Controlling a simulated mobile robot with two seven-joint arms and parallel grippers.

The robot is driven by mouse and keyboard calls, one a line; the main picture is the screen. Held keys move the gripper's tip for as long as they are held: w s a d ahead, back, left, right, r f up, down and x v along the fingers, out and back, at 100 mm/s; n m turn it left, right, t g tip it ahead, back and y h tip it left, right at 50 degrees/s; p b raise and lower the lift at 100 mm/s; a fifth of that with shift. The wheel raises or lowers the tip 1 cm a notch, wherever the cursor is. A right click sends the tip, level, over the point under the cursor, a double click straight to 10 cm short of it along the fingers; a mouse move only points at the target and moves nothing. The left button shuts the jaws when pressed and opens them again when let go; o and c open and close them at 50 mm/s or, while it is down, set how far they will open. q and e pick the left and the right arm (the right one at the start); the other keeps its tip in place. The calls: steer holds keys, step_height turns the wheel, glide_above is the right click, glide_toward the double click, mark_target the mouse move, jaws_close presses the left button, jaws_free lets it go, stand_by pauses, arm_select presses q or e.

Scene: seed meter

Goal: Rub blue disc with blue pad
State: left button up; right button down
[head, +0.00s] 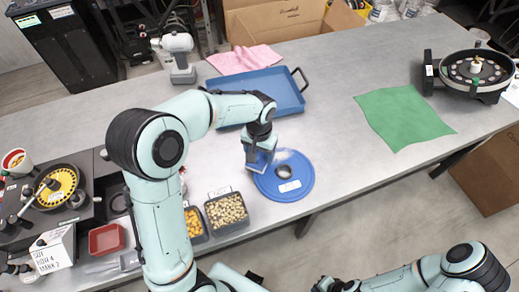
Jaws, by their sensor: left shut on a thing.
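The blue disc (298,190) lies flat on the grey table near its front edge, with a dark round hole and a small white label near its middle. My left gripper (257,164) points down at the disc's upper left edge. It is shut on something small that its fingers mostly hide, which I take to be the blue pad. I cannot tell whether the pad touches the disc. My right arm shows at the bottom right, and its gripper is not clearly in view.
A blue tray (297,108) stands behind the disc, with a pink cloth (243,59) beyond it. Seed bins (226,211) sit close left of the disc. A green cloth (403,117) and a black seed meter (475,70) are to the right. The table between disc and green cloth is clear.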

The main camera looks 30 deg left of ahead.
mark_target(283, 155)
arm_select(q)
steer(key=shift+w+f, duration=0.1)
steer(key=shift+w, duration=0.05)
steer(key=shift+f+b, duration=0.5)
steer(key=shift+f, duration=0.55)
arm_select(e)
steer(key=shift+s+f, duration=0.55)
steer(key=shift+f, duration=0.2)
steer(key=shift+r, duration=0.1)
arm_select(q)
steer(key=shift+w+d+r+p, duration=0.15)
steer(key=shift+w+d+p, duration=0.9)
steer(key=shift+w+d, duration=1)
steer(key=shift+w+d+p, duration=0.35)
steer(key=shift+w+d, duration=0.4)
steer(key=shift+w, duration=0.2)
arm_select(e)
steer(key=shift+w+r, duration=1.75)
steer(key=shift+r, duration=0.1)
